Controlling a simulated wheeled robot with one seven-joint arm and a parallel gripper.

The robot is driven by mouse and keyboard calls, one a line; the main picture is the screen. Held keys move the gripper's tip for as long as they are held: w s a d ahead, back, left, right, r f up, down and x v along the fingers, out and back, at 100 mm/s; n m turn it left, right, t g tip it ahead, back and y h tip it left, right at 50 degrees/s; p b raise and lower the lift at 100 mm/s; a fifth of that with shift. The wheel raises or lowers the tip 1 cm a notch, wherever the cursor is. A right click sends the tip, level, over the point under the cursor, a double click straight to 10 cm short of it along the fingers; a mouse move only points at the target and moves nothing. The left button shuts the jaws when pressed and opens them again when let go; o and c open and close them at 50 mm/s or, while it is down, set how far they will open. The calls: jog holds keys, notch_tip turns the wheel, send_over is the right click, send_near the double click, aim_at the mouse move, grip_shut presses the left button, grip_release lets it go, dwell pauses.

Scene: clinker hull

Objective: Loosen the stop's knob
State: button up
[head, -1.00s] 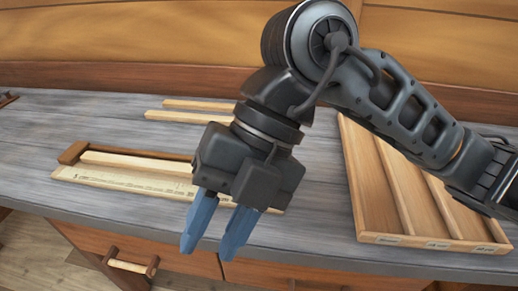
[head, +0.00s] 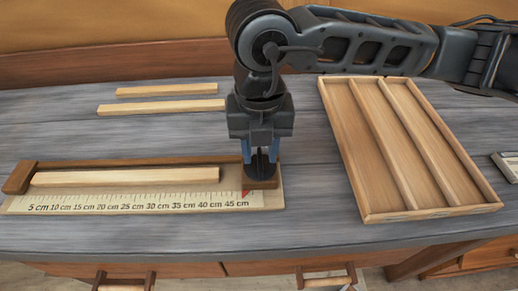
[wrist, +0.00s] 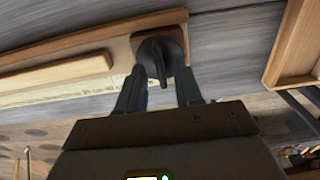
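The stop (head: 268,183) is a brown wooden block at the right end of a measuring board (head: 130,205), near a red mark just past 45 cm. Its dark knob (head: 261,165) stands on top, and the wrist view shows the knob (wrist: 160,52) as round with a raised narrow grip. My gripper (head: 262,152) points down over the stop. In the wrist view my gripper (wrist: 160,80) has its two fingers apart, one on each side of the knob's grip, with gaps visible. Whether the fingertips touch the knob's round base is unclear.
A pale wooden strip (head: 125,176) lies on the board along the brown fence, left of the stop. Two more strips (head: 165,106) lie behind. A wooden tray with long compartments (head: 368,215) stands to the right. Bare bench shows between board and tray.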

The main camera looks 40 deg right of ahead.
jog(key=shift+f, duration=0.8)
jog(key=shift+c, duration=0.5)
grip_shut()
